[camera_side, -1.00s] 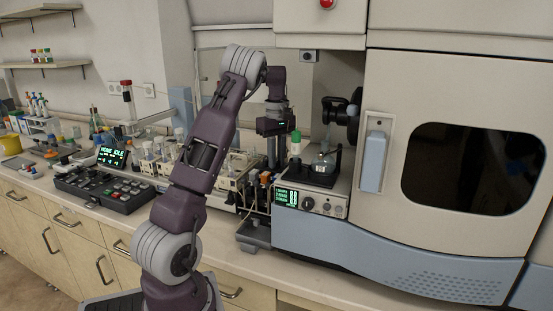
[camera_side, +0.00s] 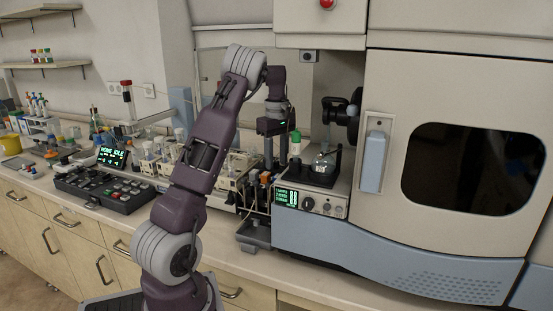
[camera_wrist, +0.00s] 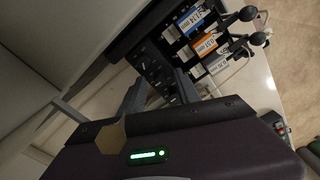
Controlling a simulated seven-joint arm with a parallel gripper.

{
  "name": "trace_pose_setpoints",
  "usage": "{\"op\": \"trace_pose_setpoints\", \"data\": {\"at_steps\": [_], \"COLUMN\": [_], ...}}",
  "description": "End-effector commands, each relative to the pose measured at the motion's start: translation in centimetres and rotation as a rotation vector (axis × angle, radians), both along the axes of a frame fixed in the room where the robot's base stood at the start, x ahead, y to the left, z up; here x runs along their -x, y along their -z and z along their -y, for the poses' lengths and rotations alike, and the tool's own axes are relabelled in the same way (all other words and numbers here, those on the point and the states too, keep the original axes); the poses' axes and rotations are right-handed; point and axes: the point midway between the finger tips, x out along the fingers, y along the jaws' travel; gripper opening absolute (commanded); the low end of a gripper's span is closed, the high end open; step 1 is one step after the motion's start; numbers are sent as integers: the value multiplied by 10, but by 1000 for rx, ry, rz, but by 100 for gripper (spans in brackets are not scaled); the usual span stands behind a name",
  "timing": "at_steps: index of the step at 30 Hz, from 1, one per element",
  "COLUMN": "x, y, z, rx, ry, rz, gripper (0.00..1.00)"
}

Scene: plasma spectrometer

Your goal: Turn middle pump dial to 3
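The pump unit (camera_side: 311,195) is a pale box on the bench with a green-lit display (camera_side: 286,197) on its front left. Three small round dials sit right of the display; the middle dial (camera_side: 326,206) is between a larger left one and a right one. Their settings are too small to read. My gripper (camera_side: 275,162) hangs downward left of the pump, above and apart from the dials. In the wrist view, the two fingers of my gripper (camera_wrist: 159,88) stand apart with nothing held between them. The dials cannot be made out in that view.
A green-capped bottle (camera_side: 295,143) and glassware (camera_side: 322,163) stand on the pump top. The large spectrometer cabinet (camera_side: 385,95) is to the right. Racks (camera_side: 232,176) and a control panel (camera_side: 104,188) are left. Blue and orange labels (camera_wrist: 204,45) show in the wrist view.

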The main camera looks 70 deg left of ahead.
Motion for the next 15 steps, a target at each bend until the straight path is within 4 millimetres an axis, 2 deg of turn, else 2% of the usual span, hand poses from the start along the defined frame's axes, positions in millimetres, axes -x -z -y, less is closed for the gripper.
{"op": "trace_pose_setpoints", "data": {"at_steps": [8, 11, 15], "x": [0, 0, 0], "y": [-1, -14, -45], "z": [0, 0, -1], "rx": [2, -1, -2], "ry": [1, 1, 2], "rz": [-2, 0, 0], "gripper": [39, 39, 39]}}
